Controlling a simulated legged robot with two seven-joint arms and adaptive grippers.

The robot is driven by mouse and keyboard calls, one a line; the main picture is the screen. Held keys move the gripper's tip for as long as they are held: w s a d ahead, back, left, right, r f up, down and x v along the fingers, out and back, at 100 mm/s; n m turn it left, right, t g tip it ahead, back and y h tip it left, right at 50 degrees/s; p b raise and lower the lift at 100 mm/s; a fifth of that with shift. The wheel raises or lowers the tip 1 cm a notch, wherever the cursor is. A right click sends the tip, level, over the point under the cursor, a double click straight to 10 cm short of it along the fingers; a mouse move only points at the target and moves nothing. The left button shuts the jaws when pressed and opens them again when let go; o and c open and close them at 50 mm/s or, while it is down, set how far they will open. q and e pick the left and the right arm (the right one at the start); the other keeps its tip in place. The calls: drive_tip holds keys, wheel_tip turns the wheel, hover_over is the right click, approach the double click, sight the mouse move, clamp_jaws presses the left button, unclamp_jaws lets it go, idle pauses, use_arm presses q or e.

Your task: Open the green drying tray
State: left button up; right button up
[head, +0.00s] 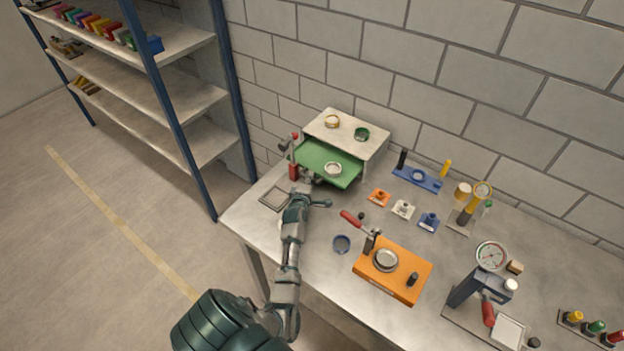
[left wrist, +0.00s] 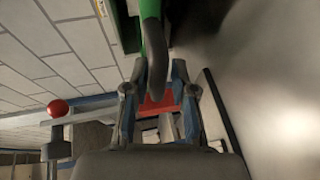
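The green drying tray (head: 318,161) sticks out of the front of a pale box (head: 368,150) on the bench, so it stands partly open. A small white round dish (head: 333,169) lies on it. My left gripper (head: 311,193) is just in front of and below the tray's front edge. In the left wrist view its fingers (left wrist: 160,85) are spread, with gaps visible between them and a dark curved piece joined to the green part (left wrist: 153,38). Whether they touch it is unclear. My right gripper is not in view.
A small red-topped stand (head: 294,165) is left of the tray. A shelf rack (head: 165,85) stands at the left.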

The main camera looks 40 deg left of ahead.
use_arm(q)
drive_tip(key=shift+o, duration=0.3)
drive_tip(key=shift+a, duration=0.15)
drive_tip(key=shift+a+f, duration=0.1)
drive_tip(key=shift+a, duration=0.15)
drive_tip(key=v, duration=1.1)
drive_tip(key=shift+s+d, duration=0.25)
drive_tip(key=shift+s, duration=0.15)
drive_tip(key=shift+a, duration=0.2)
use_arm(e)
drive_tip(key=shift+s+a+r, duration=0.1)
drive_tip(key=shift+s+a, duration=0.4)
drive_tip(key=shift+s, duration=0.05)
use_arm(q)
drive_tip(key=shift+a, duration=0.1)
drive_tip(key=shift+d, duration=0.25)
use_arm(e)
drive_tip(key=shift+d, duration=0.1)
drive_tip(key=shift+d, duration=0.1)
